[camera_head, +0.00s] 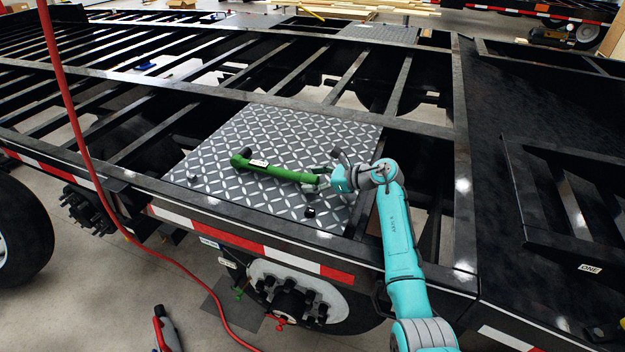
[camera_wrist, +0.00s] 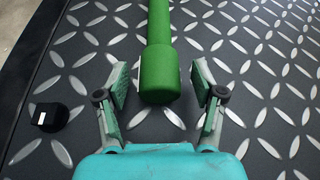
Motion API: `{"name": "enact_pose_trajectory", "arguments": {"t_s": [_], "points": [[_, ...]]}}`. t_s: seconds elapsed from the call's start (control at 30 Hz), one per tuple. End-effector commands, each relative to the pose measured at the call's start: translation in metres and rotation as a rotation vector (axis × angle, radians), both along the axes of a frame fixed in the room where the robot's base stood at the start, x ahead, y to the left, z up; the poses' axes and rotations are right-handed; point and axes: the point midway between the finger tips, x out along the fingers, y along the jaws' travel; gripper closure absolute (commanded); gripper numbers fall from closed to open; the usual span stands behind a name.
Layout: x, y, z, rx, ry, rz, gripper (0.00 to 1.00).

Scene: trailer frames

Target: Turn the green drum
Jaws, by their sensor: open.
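A long green bar (camera_head: 280,172) lies on the grey diamond-tread plate, with a bent, thicker end at its left. In the wrist view its near end is a thick green cylinder (camera_wrist: 160,75), probably the drum, with a thinner shaft running away from it. My gripper (camera_head: 326,176) is at the bar's right end. In the wrist view my gripper (camera_wrist: 159,85) is open, with one finger on each side of the green cylinder and gaps between. The cylinder's underside is hidden.
The tread plate (camera_head: 240,130) sits on a black trailer frame with open gaps between its beams. A small black knob (camera_head: 309,212) stands on the plate near the gripper; it also shows in the wrist view (camera_wrist: 50,116). A red hose (camera_head: 85,150) hangs at left.

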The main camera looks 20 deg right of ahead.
Motion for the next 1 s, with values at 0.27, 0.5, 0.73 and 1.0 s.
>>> {"name": "enact_pose_trajectory", "arguments": {"t_s": [0.27,0.5,0.73,1.0], "points": [[0.0037,0.0043,-0.0021,0.000,0.000,-0.001,0.32],[0.0034,0.0041,-0.0020,0.000,0.000,-0.001,0.64],[0.0037,0.0039,-0.0019,0.006,0.008,-0.001,0.92],[0.0051,0.0025,-0.0019,0.125,0.173,-0.001,0.92]]}}
